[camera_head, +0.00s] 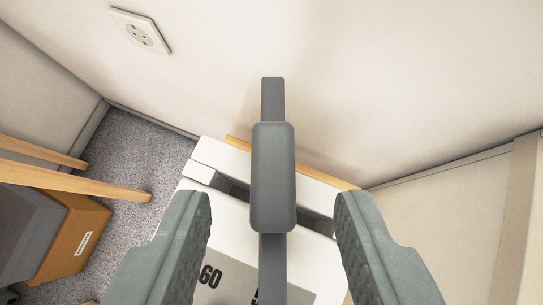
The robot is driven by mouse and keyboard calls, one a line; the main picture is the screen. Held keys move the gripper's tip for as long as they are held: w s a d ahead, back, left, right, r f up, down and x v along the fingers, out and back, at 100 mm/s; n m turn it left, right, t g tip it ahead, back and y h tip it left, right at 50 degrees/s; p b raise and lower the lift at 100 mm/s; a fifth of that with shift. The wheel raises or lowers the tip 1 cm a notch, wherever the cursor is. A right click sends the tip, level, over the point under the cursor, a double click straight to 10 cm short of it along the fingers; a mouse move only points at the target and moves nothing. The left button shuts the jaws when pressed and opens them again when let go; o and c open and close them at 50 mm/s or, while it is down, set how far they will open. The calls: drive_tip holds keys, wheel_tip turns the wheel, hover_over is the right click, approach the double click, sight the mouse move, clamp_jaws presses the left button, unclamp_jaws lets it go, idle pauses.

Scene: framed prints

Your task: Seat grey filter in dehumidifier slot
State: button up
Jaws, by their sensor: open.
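The grey filter (273,178) shows as a narrow upright bar with a wider, rounded block at its middle. It is in the centre of the view, between the fingers of my gripper (273,215). The gripper is open, with a clear gap between each finger and the filter. The white dehumidifier (206,158) is below and behind the filter, with the dark slot (233,189) across its top. The filter crosses in front of the slot, at an angle to it, and hides its middle. I cannot tell whether the filter touches the dehumidifier.
A pale wall with a socket (141,31) rises behind. A strip of wood (239,143) shows behind the dehumidifier. At the left are wooden legs (75,181), an orange box (72,238) and a grey box (30,235). Grey carpet (139,150) lies between them and the dehumidifier.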

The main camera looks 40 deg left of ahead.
sight(273, 159)
drive_tip(key=shift+x, duration=3.45)
drive_tip(key=shift+s+d, duration=0.1)
clamp_jaws()
